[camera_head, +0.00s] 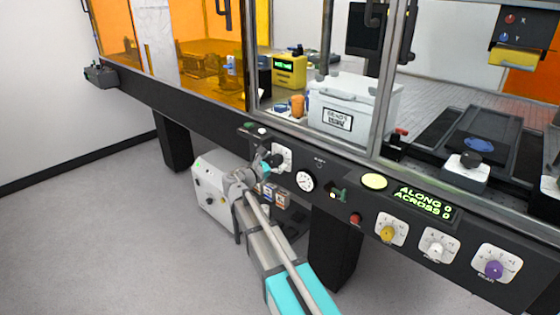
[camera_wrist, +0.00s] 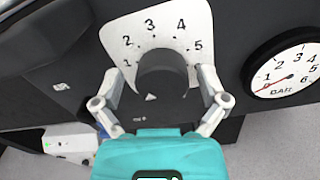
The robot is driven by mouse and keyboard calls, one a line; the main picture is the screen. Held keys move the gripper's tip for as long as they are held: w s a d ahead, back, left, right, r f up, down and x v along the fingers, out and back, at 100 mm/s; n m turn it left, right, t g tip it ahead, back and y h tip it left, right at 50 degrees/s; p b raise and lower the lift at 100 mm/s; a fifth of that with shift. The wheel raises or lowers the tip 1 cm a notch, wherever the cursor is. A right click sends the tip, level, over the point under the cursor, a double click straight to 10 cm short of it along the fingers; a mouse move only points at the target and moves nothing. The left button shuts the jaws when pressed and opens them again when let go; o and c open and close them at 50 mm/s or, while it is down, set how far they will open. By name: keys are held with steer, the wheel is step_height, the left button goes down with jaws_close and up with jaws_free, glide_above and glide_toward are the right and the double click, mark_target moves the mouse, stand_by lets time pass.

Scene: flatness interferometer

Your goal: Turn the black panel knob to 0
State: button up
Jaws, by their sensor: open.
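The black panel knob (camera_wrist: 163,72) sits on a white dial plate (camera_wrist: 120,42) in the wrist view, with the numbers 1 to 5 in an arc. The 0 is not visible; the lower plate is hidden by the knob and my gripper. A small light triangle shows low on the knob; I cannot tell which number the knob is set to. My gripper (camera_wrist: 160,80) is open, with one finger on each side of the knob. I cannot tell whether they touch it. In the head view my gripper (camera_head: 268,161) is at the dial plate (camera_head: 284,153), partly covering it.
A round gauge (camera_wrist: 286,80) is right of the knob; it also shows in the head view (camera_head: 305,181). Further right are a red button (camera_head: 355,219), a green display (camera_head: 424,203) and yellow (camera_head: 387,233), white (camera_head: 436,248) and purple (camera_head: 494,269) knobs.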

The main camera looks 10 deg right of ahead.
steer(key=shift+s, duration=0.15)
steer(key=v, duration=1.2)
stand_by(0.4)
steer(key=s+d+f+m+g+y, duration=0.4)
steer(key=s+d+f+m+g, duration=0.2)
steer(key=s+d+f+m, duration=0.35)
steer(key=s+d+f+m+g+y, duration=0.2)
steer(key=s+f+m+g+y, duration=0.3)
steer(key=s+f+m+y, duration=0.6)
step_height(320, 180, up, 27)
steer(key=s+m+p, duration=0.1)
steer(key=m+p, duration=0.1)
steer(key=p, duration=2.3)
steer(key=shift+a+h, duration=0.2)
steer(key=shift+h, duration=0.2)
